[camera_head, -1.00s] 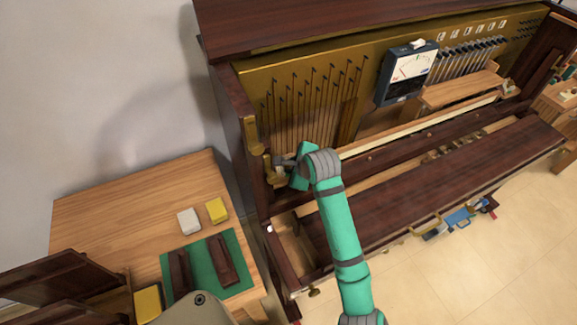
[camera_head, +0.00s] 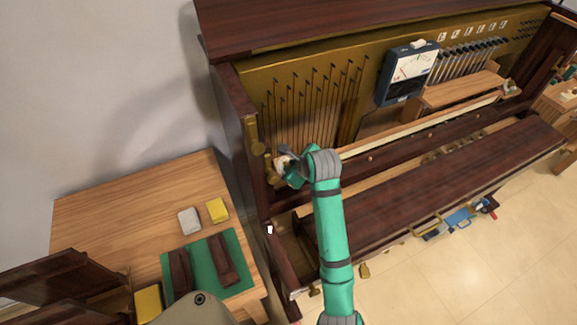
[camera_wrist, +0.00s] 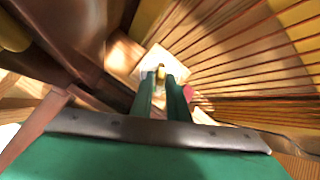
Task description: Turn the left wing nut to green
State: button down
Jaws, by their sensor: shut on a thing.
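My gripper (camera_head: 284,161) is inside the left end of the open piano, beside the brass fittings on the left post. In the wrist view, its two green fingers (camera_wrist: 163,84) are close together, shut on a small brass piece, which looks like the left wing nut (camera_wrist: 161,72). A pale plate (camera_wrist: 150,58) lies behind the fingertips. A small red patch (camera_wrist: 188,92) shows just right of the fingers; no green patch can be made out by the nut. In the head view, my gripper hides the nut.
Copper strings (camera_wrist: 250,60) fan out close to the right of my gripper. Dark piano wood (camera_wrist: 75,40) stands close on the left. A meter (camera_head: 407,73) hangs further right. A side table (camera_head: 105,205) with a green mat (camera_head: 240,268) is at left.

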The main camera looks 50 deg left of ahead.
jog(key=shift+m, duration=0.4)
jog(key=shift+s+a+m, duration=0.1)
jog(key=shift+m, duration=1.3)
jog(key=shift+m, duration=0.9)
jog(key=c, duration=1.6)
grip_release()
jog(key=shift+m, duration=0.3)
jog(key=shift+c, duration=0.2)
